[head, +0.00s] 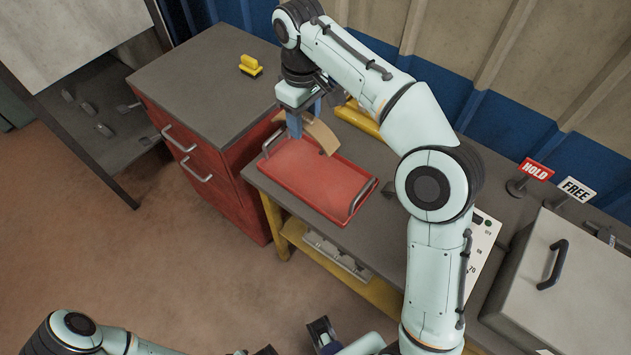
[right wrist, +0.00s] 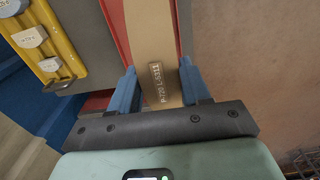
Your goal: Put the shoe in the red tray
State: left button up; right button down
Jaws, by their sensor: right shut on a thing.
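The shoe (head: 322,136) is a tan curved strip, held over the far left end of the red tray (head: 310,184). My right gripper (head: 305,118) has blue fingers and is shut on the shoe. In the right wrist view the shoe (right wrist: 152,40) runs up between the two blue fingers (right wrist: 158,92) and bears a label with printed characters. The tray has a metal handle at each end, and its visible floor is bare. I cannot tell whether the shoe touches the tray. My left gripper is at the bottom edge of the head view, too cut off to read.
A yellow rack (head: 360,120) lies behind the tray; in the right wrist view it (right wrist: 45,45) carries labelled blocks. A red drawer cabinet (head: 190,140) stands left of the bench. HOLD (head: 536,169) and FREE (head: 577,189) signs and a grey box (head: 560,285) are at the right.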

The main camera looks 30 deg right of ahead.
jog(key=shift+s+f+b, duration=0.1)
jog(key=shift+f+b, duration=2.5)
jog(key=shift+f, duration=7.05)
jog(key=shift+f, duration=0.1)
jog(key=c, duration=0.5)
grip_release()
notch_tip(320, 180, up, 12)
jog(key=p, duration=0.2)
jog(key=shift+p, duration=0.4)
